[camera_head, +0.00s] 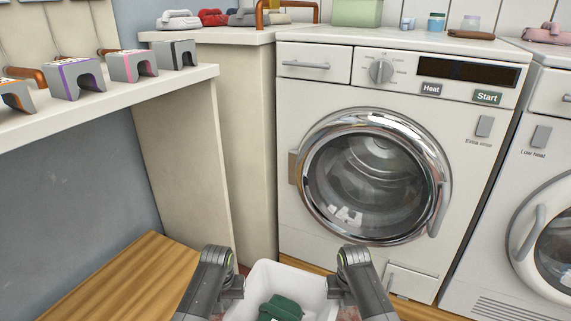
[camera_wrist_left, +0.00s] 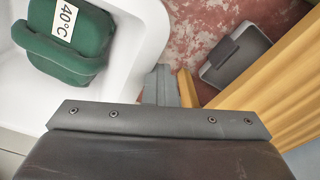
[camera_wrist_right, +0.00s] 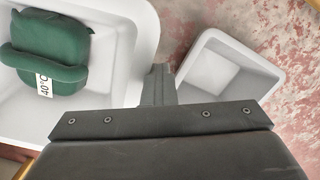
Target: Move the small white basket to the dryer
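A white basket (camera_head: 261,283) is between my two grippers at the bottom of the head view, with a dark green folded cloth (camera_head: 281,308) inside. The cloth's 40°C label shows in both wrist views. My left gripper (camera_head: 236,290) is at the basket's left side and my right gripper (camera_head: 338,290) at its right side. Their fingers appear closed together at the rim, but the exact contact is hidden. A white front-loading machine with a "Low heat" label (camera_head: 533,150) stands at the right edge, partly out of view. It looks like the dryer; its round door appears shut.
A machine with "Heat" and "Start" labels (camera_head: 400,75) stands ahead, its door shut. A counter with grey arches (camera_head: 128,88) is at left, above a wooden surface (camera_head: 120,285). Another white bin (camera_wrist_right: 215,85) stands on the reddish floor, right of the basket.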

